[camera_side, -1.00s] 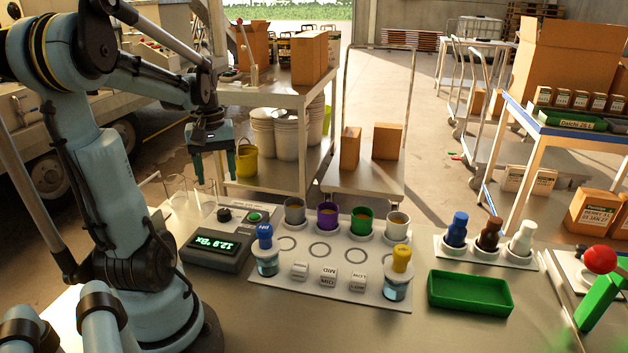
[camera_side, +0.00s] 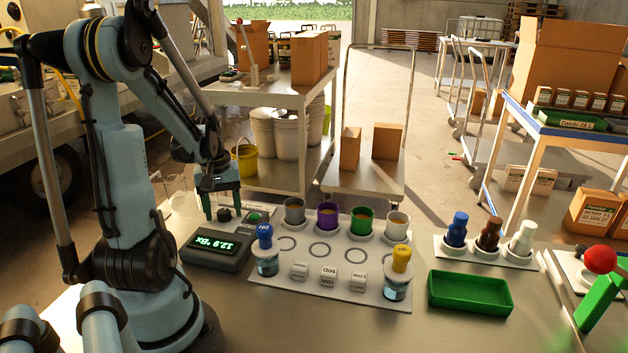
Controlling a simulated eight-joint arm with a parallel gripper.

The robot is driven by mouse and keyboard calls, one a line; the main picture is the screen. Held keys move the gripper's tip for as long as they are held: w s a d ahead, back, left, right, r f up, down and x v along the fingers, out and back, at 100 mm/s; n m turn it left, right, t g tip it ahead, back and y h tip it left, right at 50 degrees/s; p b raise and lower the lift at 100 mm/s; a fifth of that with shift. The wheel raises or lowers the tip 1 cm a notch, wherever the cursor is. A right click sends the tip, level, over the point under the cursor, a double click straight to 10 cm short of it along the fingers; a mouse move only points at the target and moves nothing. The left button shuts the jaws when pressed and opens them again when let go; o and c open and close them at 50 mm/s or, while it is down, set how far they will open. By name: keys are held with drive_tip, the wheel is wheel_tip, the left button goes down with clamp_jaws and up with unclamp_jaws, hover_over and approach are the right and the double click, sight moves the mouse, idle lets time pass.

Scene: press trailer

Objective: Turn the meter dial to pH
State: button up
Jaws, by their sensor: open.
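The meter (camera_side: 217,248) is a dark box with a lit green display (camera_side: 213,242) on the bench at left. The display reads in Bx units and appears upside down from this side. The meter's small black dial (camera_side: 224,214) is at its back, beside a green button (camera_side: 254,217). My gripper (camera_side: 222,205) points down with its two green fingers apart, one on each side of the dial. I cannot tell whether the fingers touch it. The dial's markings are too small to read.
A white board (camera_side: 330,277) to the right holds several cups, blocks, a blue-capped bottle (camera_side: 266,250) and a yellow-capped bottle (camera_side: 398,272). Clear glassware (camera_side: 172,190) stands left of the dial. A green tray (camera_side: 470,308) lies farther right. The bench front is clear.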

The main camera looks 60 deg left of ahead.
drive_tip(key=c, duration=1)
drive_tip(key=shift+c, duration=0.2)
drive_tip(key=shift+m, duration=0.3)
drive_tip(key=m, duration=0.5)
drive_tip(key=shift+m, duration=0.3)
drive_tip(key=m, duration=0.5)
drive_tip(key=shift+m, duration=0.3)
drive_tip(key=o, duration=1)
